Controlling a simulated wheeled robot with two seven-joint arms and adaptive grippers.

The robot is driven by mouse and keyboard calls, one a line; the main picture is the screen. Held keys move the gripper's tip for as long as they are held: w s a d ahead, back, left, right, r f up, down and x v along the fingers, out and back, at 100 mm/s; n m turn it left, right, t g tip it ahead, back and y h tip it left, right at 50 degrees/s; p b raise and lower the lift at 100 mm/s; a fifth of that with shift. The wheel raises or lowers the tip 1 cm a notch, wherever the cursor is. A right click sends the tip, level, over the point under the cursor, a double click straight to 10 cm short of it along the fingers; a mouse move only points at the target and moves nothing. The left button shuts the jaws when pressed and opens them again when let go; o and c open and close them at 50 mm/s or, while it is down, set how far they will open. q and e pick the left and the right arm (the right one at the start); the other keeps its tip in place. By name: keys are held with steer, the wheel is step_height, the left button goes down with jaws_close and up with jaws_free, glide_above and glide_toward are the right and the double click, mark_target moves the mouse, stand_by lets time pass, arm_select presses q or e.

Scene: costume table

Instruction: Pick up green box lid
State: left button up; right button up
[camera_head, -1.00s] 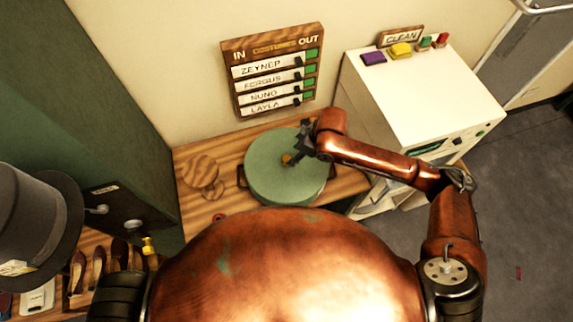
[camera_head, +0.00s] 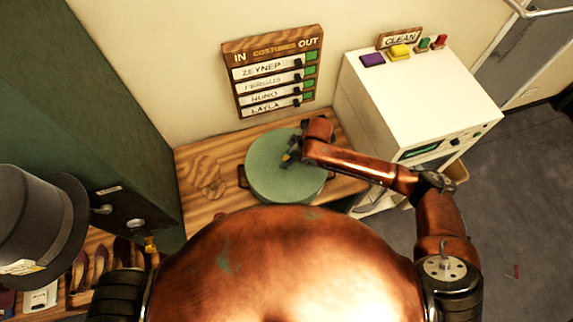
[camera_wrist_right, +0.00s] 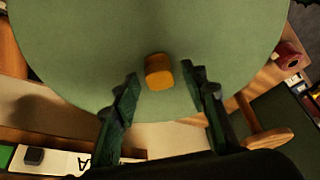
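My right gripper (camera_head: 291,155) is over the lid, close to the knob. In the right wrist view its two dark fingers are spread apart, one to each side of the knob, with nothing held between them. The knob is mostly hidden by the gripper in the head view. The box body is mostly hidden under the lid. My left gripper is not in view.
A wooden round-topped object (camera_head: 203,174) stands left of the lid. A white machine (camera_head: 425,95) with coloured blocks on top is at right. A name board (camera_head: 273,75) hangs on the wall behind. A grey top hat (camera_head: 38,222) is at far left.

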jaws_close()
steer(key=shift+r, duration=0.2)
stand_by(0.6)
